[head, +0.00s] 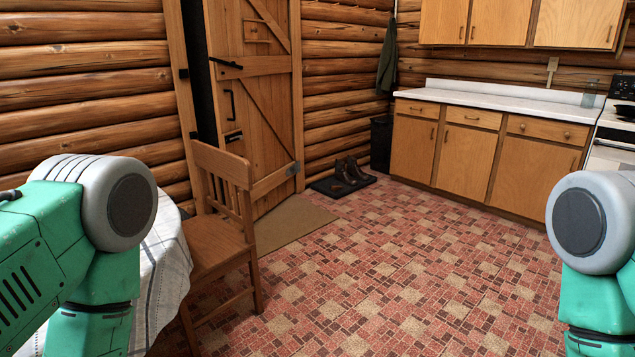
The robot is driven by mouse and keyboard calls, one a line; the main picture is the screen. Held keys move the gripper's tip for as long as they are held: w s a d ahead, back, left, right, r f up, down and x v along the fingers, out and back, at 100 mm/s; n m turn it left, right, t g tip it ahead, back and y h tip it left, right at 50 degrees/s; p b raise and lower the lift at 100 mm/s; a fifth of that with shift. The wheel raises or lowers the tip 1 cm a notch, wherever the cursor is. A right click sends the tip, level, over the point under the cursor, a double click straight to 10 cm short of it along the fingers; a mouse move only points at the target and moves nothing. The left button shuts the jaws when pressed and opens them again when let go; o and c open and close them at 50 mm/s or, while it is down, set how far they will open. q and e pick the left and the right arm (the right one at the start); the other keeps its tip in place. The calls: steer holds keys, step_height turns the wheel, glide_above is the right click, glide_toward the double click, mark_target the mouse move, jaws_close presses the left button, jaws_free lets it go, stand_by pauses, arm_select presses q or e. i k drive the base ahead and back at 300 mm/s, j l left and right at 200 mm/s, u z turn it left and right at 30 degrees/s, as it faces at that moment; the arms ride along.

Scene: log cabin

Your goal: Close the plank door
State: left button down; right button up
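The plank door (257,98) stands ajar in the log wall ahead, left of centre. A dark gap (199,70) shows between its left edge and the door frame (181,75). Black latch hardware and a black pull handle (230,105) are near its left edge. A wooden chair (222,225) stands in front of the door's lower left part and hides some of it. My green left arm is at the left edge and my green right arm at the right edge. Neither gripper shows, and both arms are well apart from the door.
A table with a pale cloth (160,270) is at left beside the chair. A doormat (285,222) lies before the door. Boots (346,172) stand on a dark tray by the wall. Cabinets (468,150) and a stove line the right. The middle floor (400,270) is clear.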

mark_target(254, 101)
steer(key=i+l, duration=0.1)
steer(key=i, duration=0.4)
steer(key=i+u, duration=0.1)
steer(key=i, duration=0.4)
steer(key=i+l, duration=0.15)
steer(key=i, duration=0.3)
steer(key=i+l+u, duration=0.1)
steer(key=i, duration=0.4)
steer(key=i+l, duration=0.2)
steer(key=i, duration=0.3)
steer(key=j+u, duration=0.05)
